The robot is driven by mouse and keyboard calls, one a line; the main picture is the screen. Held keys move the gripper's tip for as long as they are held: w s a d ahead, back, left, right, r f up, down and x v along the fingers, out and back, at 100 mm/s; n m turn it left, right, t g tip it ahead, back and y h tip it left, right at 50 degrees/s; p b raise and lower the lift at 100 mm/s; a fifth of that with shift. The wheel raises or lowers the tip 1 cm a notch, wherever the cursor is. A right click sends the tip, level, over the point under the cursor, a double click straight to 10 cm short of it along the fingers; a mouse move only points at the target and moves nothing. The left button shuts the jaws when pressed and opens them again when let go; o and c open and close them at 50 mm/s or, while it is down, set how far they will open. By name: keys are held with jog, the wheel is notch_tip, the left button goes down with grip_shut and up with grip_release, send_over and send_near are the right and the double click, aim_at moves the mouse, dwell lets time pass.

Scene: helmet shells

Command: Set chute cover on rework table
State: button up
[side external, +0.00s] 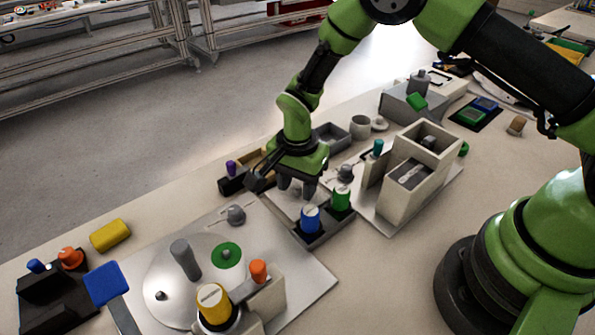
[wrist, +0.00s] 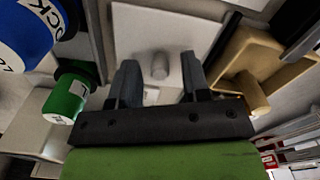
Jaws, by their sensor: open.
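My gripper (side external: 297,190) points down over the middle of the bench, fingers apart. In the wrist view its two fingers (wrist: 161,72) are open, with nothing clamped between them. A white square plate with a grey round knob (wrist: 158,64), which looks like the chute cover, lies below, the knob showing between the fingers. In the side view my gripper hides much of this plate. I cannot tell for sure which surface is the rework table; a grey plate (side external: 318,278) with a round disc stands at front left.
Blue (side external: 311,219) and green (side external: 341,198) knobs in a dark tray stand close beside my gripper. A pale box (side external: 412,192) with open compartments stands to the right. A tan tray (wrist: 222,70) lies on the other side.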

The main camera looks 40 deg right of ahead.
notch_tip(320, 180, up, 12)
jog(key=shift+r, duration=0.15)
notch_tip(320, 180, up, 7)
jog(key=n+t, duration=0.1)
jog(key=n, duration=0.1)
send_over(298, 186)
jog(key=s+d, duration=0.2)
jog(key=s+d+r+n+t+y, duration=0.2)
jog(key=s+d+r+n+t, duration=0.15)
jog(key=s+r, duration=0.65)
jog(key=s+d+n+t, duration=0.1)
jog(key=s+n, duration=0.3)
jog(key=s, duration=0.4)
jog(key=shift+s+r+t, duration=0.15)
jog(key=shift+t, duration=0.7)
